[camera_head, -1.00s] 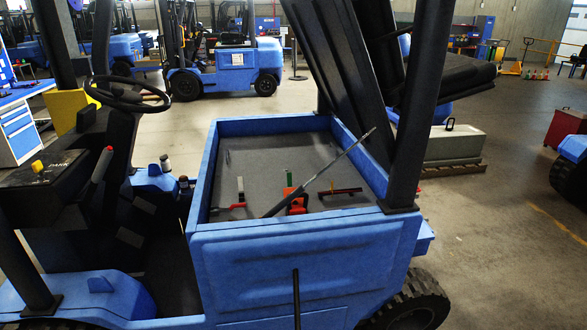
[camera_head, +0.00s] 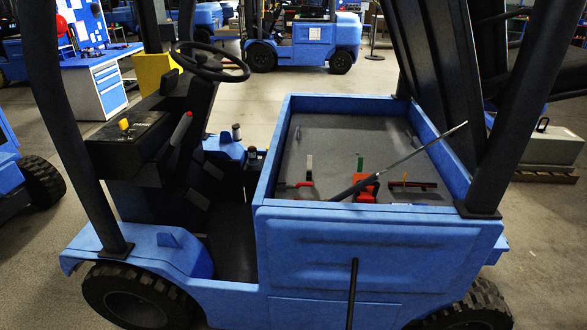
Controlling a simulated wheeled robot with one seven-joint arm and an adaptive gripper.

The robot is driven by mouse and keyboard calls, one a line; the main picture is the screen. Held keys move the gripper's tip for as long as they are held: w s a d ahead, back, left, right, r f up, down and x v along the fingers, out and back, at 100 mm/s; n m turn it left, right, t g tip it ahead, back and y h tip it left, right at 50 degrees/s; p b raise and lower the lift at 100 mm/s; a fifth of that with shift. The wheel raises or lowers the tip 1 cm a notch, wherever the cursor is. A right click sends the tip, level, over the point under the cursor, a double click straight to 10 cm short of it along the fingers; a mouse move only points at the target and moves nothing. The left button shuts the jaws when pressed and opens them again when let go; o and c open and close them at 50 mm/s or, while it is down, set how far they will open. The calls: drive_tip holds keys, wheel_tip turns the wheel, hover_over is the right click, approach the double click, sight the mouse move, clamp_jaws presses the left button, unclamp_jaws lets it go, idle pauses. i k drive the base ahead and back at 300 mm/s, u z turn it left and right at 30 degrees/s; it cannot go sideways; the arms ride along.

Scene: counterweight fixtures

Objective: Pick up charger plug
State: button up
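A blue forklift (camera_head: 370,262) stands in front of me with its rear battery compartment open. In the compartment, on the grey surface (camera_head: 330,140), lies a bright red-orange block (camera_head: 367,188) with a green upright piece (camera_head: 360,163); it may be the charger plug, but I cannot tell for sure. Left of it is a grey upright piece with a red part (camera_head: 305,183). Right of it is a dark red bar (camera_head: 413,185). A thin grey rod (camera_head: 410,155) slants up across the block and partly hides it. My gripper is not in view.
The compartment has raised blue walls (camera_head: 285,140). A black post (camera_head: 522,100) rises at its right corner. A steering wheel (camera_head: 209,62) and a driver's well are to the left. A blue drawer cabinet (camera_head: 112,90) and another forklift (camera_head: 300,42) stand behind.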

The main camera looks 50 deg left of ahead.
sight(364, 197)
drive_tip(key=u, duration=1.45)
